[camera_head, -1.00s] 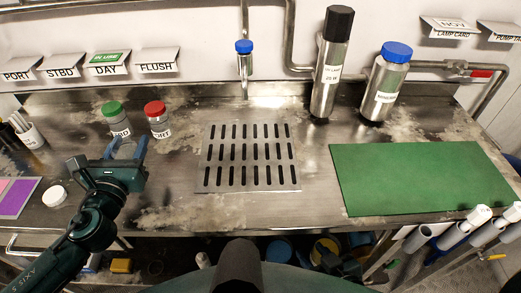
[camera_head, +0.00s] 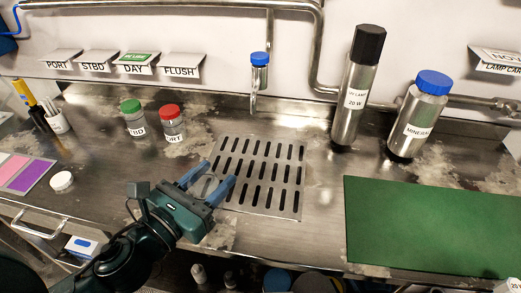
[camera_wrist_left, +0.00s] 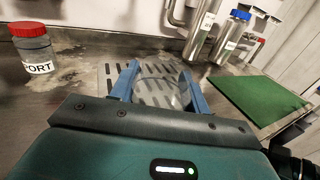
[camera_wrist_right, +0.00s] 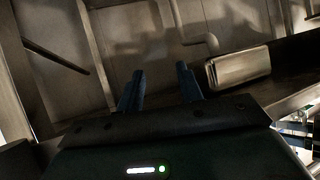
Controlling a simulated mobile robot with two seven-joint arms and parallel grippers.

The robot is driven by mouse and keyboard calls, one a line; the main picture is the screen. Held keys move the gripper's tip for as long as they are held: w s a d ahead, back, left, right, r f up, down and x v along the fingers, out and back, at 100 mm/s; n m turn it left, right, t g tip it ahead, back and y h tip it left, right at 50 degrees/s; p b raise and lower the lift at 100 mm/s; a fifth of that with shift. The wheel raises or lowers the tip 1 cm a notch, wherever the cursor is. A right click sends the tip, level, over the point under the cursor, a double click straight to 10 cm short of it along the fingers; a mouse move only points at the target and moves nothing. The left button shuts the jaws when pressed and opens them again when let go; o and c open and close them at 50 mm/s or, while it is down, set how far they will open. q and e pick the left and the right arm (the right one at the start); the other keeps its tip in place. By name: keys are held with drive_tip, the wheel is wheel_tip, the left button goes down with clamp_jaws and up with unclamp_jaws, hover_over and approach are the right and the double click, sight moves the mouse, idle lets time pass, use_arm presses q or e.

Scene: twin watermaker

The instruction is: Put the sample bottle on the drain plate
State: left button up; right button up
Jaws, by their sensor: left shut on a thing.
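The drain plate (camera_head: 226,143) is a slotted metal plate set in the worktop, in the middle of the head view. It also shows in the left wrist view (camera_wrist_left: 108,80). My left gripper (camera_head: 208,178) is at the plate's left front edge, its blue fingers shut on a clear, see-through bottle (camera_head: 205,187). The bottle also shows between the fingers in the left wrist view (camera_wrist_left: 157,92). Its outline is faint, and I cannot tell whether it touches the plate. My right gripper (camera_wrist_right: 160,82) shows only in its wrist view, below the worktop; its fingers are apart and empty.
Jars with a green lid (camera_head: 131,106) and a red lid (camera_head: 170,112) stand left of the plate. A blue-capped tube (camera_head: 260,70) is behind it. Two steel bottles (camera_head: 358,88) (camera_head: 417,115) stand at the back right, near a green mat (camera_head: 430,225).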

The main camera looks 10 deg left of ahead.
use_arm(q)
drive_tip(key=p+x, duration=0.2)
drive_tip(key=x, duration=1.3)
drive_tip(key=shift+w+d+p, duration=0.1)
drive_tip(key=shift+w+p, duration=0.15)
drive_tip(key=shift+p, duration=0.05)
wheel_tip(320, 180, down, 3)
drive_tip(key=shift+f+b, duration=0.1)
drive_tip(key=shift+b, duration=0.3)
drive_tip(key=shift+f, duration=0.3)
drive_tip(key=o, duration=1)
drive_tip(key=shift+o, duration=0.2)
use_arm(e)
drive_tip(key=shift+d+r, duration=0.3)
drive_tip(key=shift+r, duration=0.1)
